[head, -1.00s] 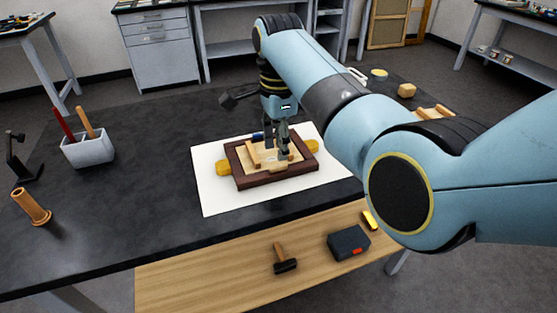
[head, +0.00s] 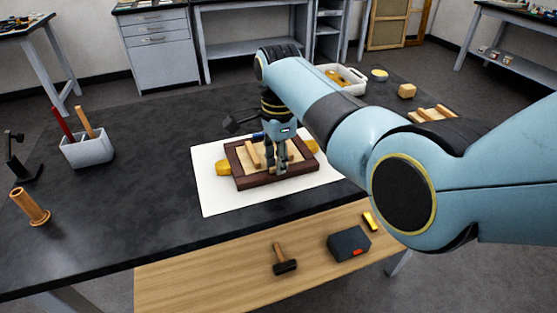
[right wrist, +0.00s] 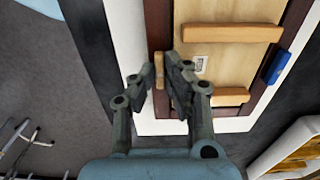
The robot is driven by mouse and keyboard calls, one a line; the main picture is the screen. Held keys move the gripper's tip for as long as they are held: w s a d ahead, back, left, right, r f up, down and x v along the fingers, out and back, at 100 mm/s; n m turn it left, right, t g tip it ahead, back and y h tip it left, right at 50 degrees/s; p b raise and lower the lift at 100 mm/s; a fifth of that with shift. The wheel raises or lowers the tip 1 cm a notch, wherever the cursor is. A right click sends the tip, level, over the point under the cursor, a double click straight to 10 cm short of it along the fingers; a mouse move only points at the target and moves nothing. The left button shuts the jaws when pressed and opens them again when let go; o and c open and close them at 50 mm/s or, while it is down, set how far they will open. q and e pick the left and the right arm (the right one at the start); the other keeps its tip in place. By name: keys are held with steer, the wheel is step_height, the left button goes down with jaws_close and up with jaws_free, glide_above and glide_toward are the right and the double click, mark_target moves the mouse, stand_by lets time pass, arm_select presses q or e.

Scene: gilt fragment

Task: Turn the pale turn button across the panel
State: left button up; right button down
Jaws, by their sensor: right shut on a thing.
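A dark brown frame (head: 247,181) with a light wooden panel in it lies on a white sheet (head: 210,195) on the dark bench. My right gripper (head: 278,170) is low over the frame's near rim. In the right wrist view its fingers (right wrist: 167,75) are closed on the pale turn button (right wrist: 158,72), at the frame's dark rim (right wrist: 158,25). The fingers hide much of the button, so I cannot tell its exact angle. Two more pale wooden bars show, a longer one (right wrist: 232,33) and a shorter one (right wrist: 215,96). My left gripper is not in view.
Yellow blocks (head: 222,168) touch the frame's sides. A blue piece (right wrist: 278,67) sits at its far edge. A grey holder (head: 88,152) with tools stands left, and a white tray (head: 350,78) back right. A hammer (head: 284,265) and dark box (head: 348,243) lie on the lower wooden shelf.

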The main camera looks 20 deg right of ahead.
stand_by(0.3)
steer(key=n+p, duration=0.3)
steer(key=shift+r+n, duration=0.2)
steer(key=shift+n, duration=0.1)
steer(key=n+p, duration=0.2)
steer(key=n, duration=0.1)
steer(key=shift+n, duration=0.3)
steer(key=n+p, duration=0.1)
steer(key=n, duration=0.3)
steer(key=shift+f, duration=0.1)
steer(key=n+p, duration=0.1)
steer(key=n, duration=0.4)
steer(key=shift+f, duration=0.1)
steer(key=shift+n, duration=0.3)
steer(key=c, duration=1.4)
jaws_free()
